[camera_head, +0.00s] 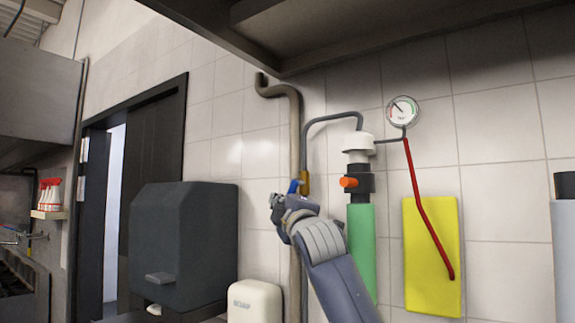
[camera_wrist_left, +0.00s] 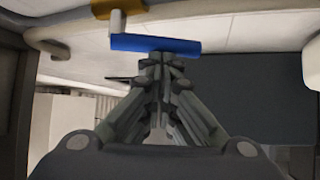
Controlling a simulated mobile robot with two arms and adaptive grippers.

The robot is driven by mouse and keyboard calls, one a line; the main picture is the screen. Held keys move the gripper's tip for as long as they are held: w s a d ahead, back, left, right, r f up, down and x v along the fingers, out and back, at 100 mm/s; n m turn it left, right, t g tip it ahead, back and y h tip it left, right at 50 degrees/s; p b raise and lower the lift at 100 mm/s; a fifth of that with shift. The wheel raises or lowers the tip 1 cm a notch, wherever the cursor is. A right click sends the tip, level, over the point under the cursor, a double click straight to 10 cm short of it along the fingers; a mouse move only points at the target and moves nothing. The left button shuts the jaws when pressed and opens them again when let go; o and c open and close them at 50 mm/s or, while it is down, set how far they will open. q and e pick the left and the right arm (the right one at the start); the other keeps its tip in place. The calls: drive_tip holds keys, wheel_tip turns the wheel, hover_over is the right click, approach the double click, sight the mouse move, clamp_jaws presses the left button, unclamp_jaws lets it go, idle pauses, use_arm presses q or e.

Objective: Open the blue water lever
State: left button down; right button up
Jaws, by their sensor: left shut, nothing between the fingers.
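The blue water lever (camera_head: 294,186) sits on a brass valve (camera_head: 304,182) on the wall pipe, just above my left gripper in the head view. My left gripper (camera_head: 276,202) is shut and empty, with its fingers close to the lever. In the left wrist view the lever (camera_wrist_left: 155,45) is a blue bar lying across the picture, just beyond the closed fingertips (camera_wrist_left: 160,60). A pale stem joins it to the brass valve (camera_wrist_left: 118,8). I cannot tell whether the fingertips touch the lever. My right gripper is not in view.
A beige pipe (camera_head: 295,130) runs down the tiled wall. Right of it are a green cylinder (camera_head: 361,245) with an orange knob (camera_head: 348,183), a pressure gauge (camera_head: 403,112) and a yellow board (camera_head: 447,215). A dark dispenser (camera_head: 185,240) and a soap dispenser (camera_head: 254,301) are at left.

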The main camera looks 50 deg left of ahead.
use_arm(q)
drive_tip(key=shift+a+f, duration=0.25)
drive_tip(key=shift+a, duration=0.1)
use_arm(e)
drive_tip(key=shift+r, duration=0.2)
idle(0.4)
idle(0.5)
